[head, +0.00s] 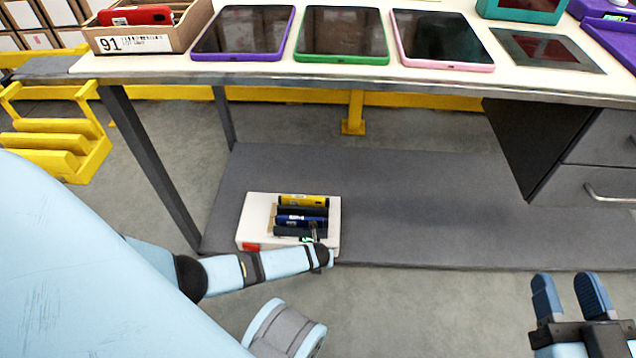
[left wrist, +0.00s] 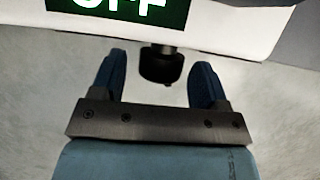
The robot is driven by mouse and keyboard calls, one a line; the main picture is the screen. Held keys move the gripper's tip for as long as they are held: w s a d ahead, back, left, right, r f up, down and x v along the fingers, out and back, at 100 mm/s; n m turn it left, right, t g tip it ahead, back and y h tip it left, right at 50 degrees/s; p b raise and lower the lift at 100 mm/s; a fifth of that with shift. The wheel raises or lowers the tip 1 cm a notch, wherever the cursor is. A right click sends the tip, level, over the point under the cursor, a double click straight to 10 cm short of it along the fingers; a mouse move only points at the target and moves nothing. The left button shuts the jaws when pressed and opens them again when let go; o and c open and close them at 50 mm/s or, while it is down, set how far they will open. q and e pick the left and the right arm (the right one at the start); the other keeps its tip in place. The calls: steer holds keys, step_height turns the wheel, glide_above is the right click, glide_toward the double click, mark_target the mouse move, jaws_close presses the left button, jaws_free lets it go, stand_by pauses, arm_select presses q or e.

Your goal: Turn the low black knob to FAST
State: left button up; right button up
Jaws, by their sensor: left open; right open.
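In the left wrist view, a black knob (left wrist: 161,68) stands out from below a white panel with a green plate (left wrist: 120,12) reading OFF, cut off at the top. My left gripper (left wrist: 160,80) is open, with one blue finger on each side of the knob and gaps showing between. In the head view, the white box (head: 328,212) sits low on the grey shelf, and my left arm reaches its front edge. The knob and left fingers cannot be made out there. My right gripper (head: 568,288) is open and empty at the lower right. No FAST mark is visible.
Several dark, blue and yellow cylinders (head: 302,201) lie on the white box. The grey lower shelf (head: 430,220) is bare to its right. Above is a tabletop (head: 150,66) with tablets and a carton (head: 180,32). A drawer unit (head: 600,150) hangs at the right.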

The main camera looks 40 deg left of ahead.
arm_select(q)
steer(key=shift+w+a+f, duration=0.1)
steer(key=shift+w+f, duration=0.05)
steer(key=shift+f, duration=0.35)
arm_select(e)
steer(key=shift+w+d+r+n, duration=0.1)
steer(key=shift+n, duration=0.2)
arm_select(q)
steer(key=c, duration=0.9)
steer(key=shift+w+r, duration=0.1)
steer(key=shift+r, duration=0.1)
steer(key=shift+g+y+p, duration=0.3)
steer(key=shift+y+p, duration=0.1)
steer(key=shift+y, duration=0.1)
steer(key=shift+f+m+g+y, duration=0.15)
steer(key=shift+m+g+y, duration=0.25)
steer(key=shift+y, duration=0.7)
arm_select(e)
steer(key=shift+s+f+m, duration=0.2)
steer(key=shift+f+m, duration=0.15)
steer(key=shift+m, duration=0.05)
steer(key=shift+r, duration=0.15)
